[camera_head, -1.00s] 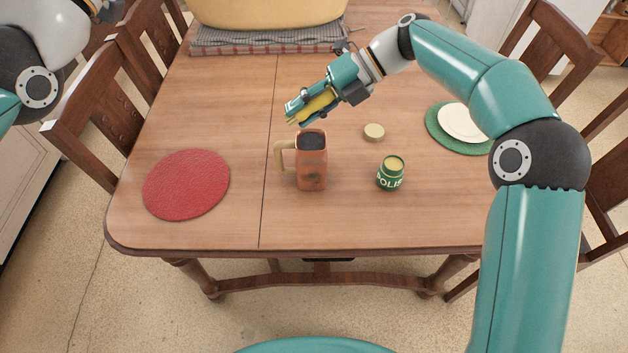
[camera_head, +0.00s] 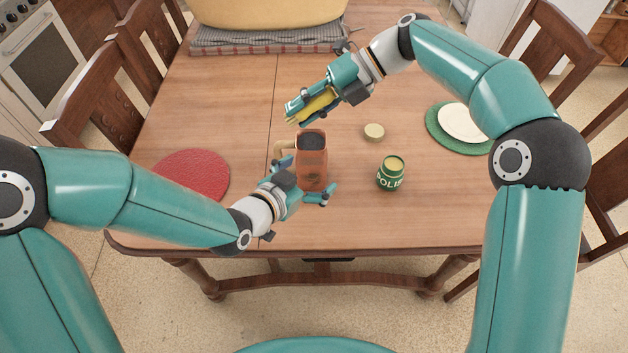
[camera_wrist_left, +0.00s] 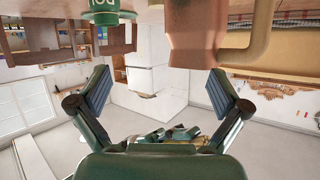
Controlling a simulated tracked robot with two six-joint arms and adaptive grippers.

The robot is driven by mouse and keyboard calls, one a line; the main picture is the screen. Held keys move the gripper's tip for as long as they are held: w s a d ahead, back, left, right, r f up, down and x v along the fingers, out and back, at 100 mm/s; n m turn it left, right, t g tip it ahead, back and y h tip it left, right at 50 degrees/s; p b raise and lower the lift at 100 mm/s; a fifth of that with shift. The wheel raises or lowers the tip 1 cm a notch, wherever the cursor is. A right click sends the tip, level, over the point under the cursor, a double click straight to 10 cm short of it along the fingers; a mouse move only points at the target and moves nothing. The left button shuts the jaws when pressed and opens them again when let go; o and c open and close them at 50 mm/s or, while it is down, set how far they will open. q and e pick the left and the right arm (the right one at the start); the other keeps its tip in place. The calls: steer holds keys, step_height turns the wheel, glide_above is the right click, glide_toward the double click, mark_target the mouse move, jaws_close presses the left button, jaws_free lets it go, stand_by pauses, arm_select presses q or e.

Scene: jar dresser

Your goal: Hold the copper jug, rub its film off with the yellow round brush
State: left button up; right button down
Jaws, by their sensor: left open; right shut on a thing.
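The copper jug (camera_head: 312,165) stands upright on the table, dark inside, its pale handle (camera_head: 283,147) to the left. My left gripper (camera_head: 305,180) is open at the jug's near side, one finger to its left and one to its lower right; I cannot tell whether they touch. It hides the jug's lower front, where the dark film was. In the left wrist view, upside down, the jug (camera_wrist_left: 190,30) is ahead, nearer the right finger. My right gripper (camera_head: 297,110) is shut on the yellow brush (camera_head: 317,103), above and behind the jug; its bristles are mostly hidden.
A green polish jar (camera_head: 390,177) stands open to the jug's right, with its lid (camera_head: 374,132) behind. A red mat (camera_head: 190,172) lies at left, partly covered by my left arm. A green mat (camera_head: 436,131) with a cream plate (camera_head: 464,123) is at right.

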mark_target(311, 151)
arm_select(q)
steer(key=w+f+n+t+y, duration=0.1)
steer(key=w+n+y, duration=0.1)
steer(key=w, duration=0.1)
steer(key=w+f+n+t+y, duration=0.1)
steer(key=w+n+y, duration=0.2)
steer(key=w+f+n+t+y, duration=0.1)
steer(key=w+f+n+y, duration=0.1)
steer(key=w+n, duration=0.1)
steer(key=shift+w+d+t+y, duration=0.3)
steer(key=shift+w, duration=0.15)
stand_by(0.6)
steer(key=shift+c, duration=0.3)
steer(key=c, duration=1.4)
steer(key=shift+o, duration=0.2)
